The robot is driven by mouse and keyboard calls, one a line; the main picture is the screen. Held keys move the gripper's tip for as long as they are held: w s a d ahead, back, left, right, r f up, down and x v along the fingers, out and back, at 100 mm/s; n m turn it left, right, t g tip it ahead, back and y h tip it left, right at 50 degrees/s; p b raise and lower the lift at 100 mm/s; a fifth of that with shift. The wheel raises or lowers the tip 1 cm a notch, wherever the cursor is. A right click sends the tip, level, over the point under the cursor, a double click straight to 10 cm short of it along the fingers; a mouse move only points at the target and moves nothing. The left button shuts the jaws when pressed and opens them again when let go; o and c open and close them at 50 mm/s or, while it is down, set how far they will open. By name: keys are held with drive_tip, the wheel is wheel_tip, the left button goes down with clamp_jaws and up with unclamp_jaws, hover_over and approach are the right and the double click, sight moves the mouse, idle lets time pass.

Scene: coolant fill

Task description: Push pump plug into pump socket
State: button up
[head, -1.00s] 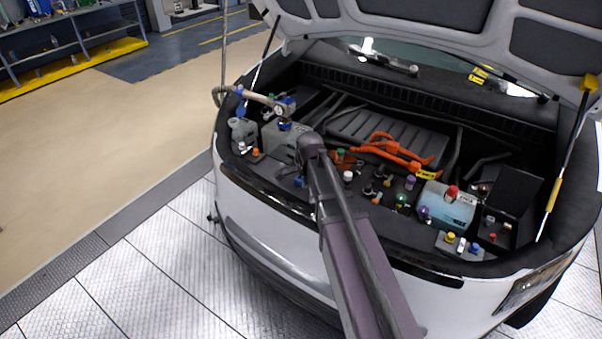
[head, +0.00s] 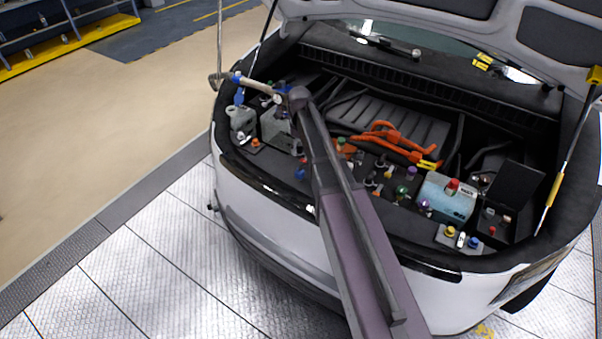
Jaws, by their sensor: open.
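I cannot tell which of the small coloured caps and connectors in the open engine bay are the pump plug and the pump socket. Several sit in the middle, including a purple cap (head: 411,173), a green one (head: 401,191) and a white one (head: 347,163). My arm reaches over the bay from the lower right. Its visible far end is near the grey box at the back left of the bay. My gripper is hidden behind my arm, and so is part of the bay's left middle.
Orange cables (head: 390,140) cross the middle. A light-blue tank (head: 447,199) with a red cap stands at the right, beside an open black box (head: 515,185). The raised hood overhangs the back.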

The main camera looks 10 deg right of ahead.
sight(300, 170)
wheel_tip(300, 170, down, 9)
drive_tip(key=b, duration=0.8)
drive_tip(key=shift+d+r+b, duration=0.1)
drive_tip(key=shift+r+b, duration=0.05)
drive_tip(key=shift+b, duration=0.2)
idle(0.5)
wheel_tip(300, 170, down, 5)
drive_tip(key=b, duration=0.5)
idle(0.7)
drive_tip(key=c, duration=1)
